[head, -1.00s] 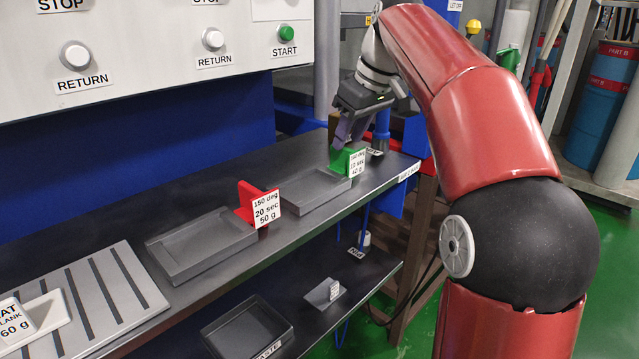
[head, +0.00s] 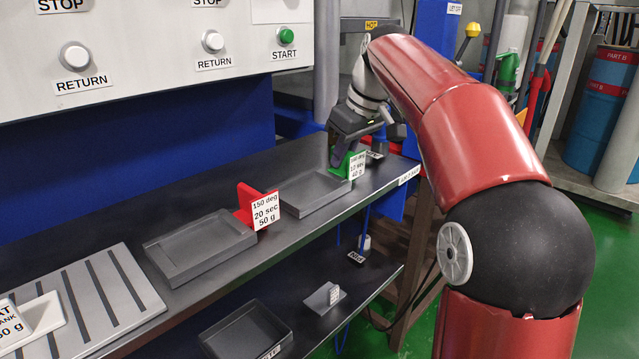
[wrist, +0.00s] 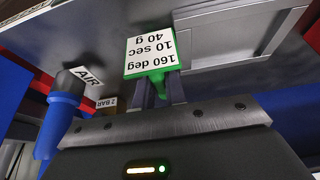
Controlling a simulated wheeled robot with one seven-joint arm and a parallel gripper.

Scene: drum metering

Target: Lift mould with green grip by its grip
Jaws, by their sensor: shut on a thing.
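The mould with green grip (head: 312,191) is a shallow grey tray on the upper shelf. Its green grip (head: 340,168) stands at its right end and carries a white label reading 160 deg, 10 sec, 40 g. My gripper (head: 338,152) is at the grip from above, shut on it. In the wrist view both fingers (wrist: 159,95) close around the green grip (wrist: 160,84), just under the label. The grey tray (wrist: 230,35) lies beyond the grip there. I cannot tell whether the tray touches the shelf.
A second grey mould (head: 200,245) with a red grip (head: 247,205) lies to the left on the same shelf. A blue air fitting (wrist: 58,110) stands close beside my gripper. The press panel (head: 150,45) overhangs at the back. A lower shelf holds a dark tray (head: 248,330).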

